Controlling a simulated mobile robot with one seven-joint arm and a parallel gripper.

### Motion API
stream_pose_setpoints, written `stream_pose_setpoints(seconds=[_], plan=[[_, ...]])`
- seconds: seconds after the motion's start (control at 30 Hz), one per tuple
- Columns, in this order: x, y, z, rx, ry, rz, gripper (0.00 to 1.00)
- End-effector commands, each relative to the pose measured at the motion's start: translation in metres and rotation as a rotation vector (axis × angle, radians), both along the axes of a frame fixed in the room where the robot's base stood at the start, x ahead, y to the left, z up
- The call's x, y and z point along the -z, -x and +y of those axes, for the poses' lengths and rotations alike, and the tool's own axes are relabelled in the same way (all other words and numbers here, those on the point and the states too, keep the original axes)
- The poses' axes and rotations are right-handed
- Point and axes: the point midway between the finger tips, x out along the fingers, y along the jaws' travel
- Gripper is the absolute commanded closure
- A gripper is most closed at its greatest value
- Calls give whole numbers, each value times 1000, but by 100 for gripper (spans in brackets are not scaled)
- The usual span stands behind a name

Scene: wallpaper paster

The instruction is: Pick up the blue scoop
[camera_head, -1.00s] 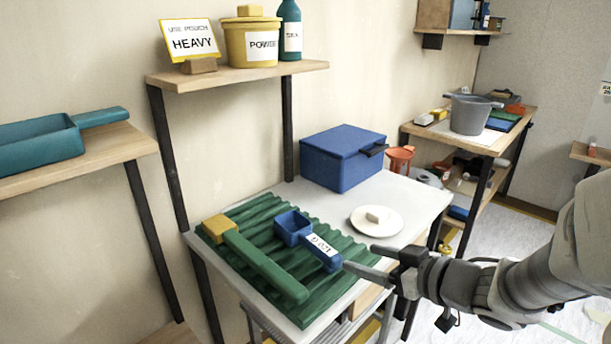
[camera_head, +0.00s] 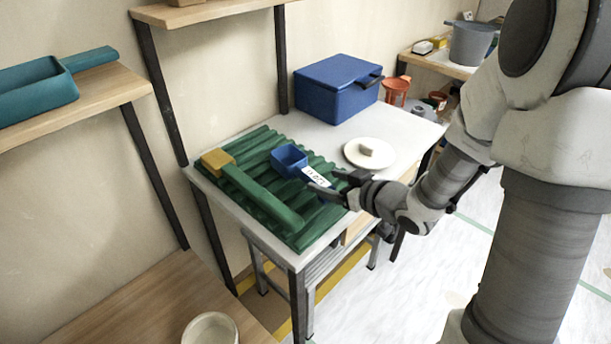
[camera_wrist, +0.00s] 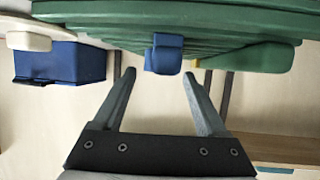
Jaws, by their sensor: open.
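The blue scoop (camera_head: 289,160) lies on a green ridged mat (camera_head: 265,148) on the table. Its square cup is toward the back left and its handle, with a white label (camera_head: 315,176), points toward my gripper. My gripper (camera_head: 325,183) is open at the handle end, and its fingers partly cover the handle. In the wrist view the blue scoop (camera_wrist: 164,55) shows beyond and between the open fingertips of my gripper (camera_wrist: 158,80), with nothing held. I cannot tell whether the fingers touch the handle.
A green-handled tool with a yellow head (camera_head: 217,161) lies on the mat left of the scoop. A white plate (camera_head: 382,158) with a small block is to the right. A blue box (camera_head: 335,90) stands behind. A shelf post (camera_head: 281,60) rises at the back.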

Motion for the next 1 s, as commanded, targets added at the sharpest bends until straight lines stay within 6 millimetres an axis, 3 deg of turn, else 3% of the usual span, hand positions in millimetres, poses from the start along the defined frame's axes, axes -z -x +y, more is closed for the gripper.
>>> stream_pose_setpoints(seconds=[0.4, 0.73, 1.0], plan=[[21, -32, 31, -3, 0, 0, 25], [21, -38, 35, 0, -1, 1, 25], [21, -38, 34, 0, 0, 0, 72]])
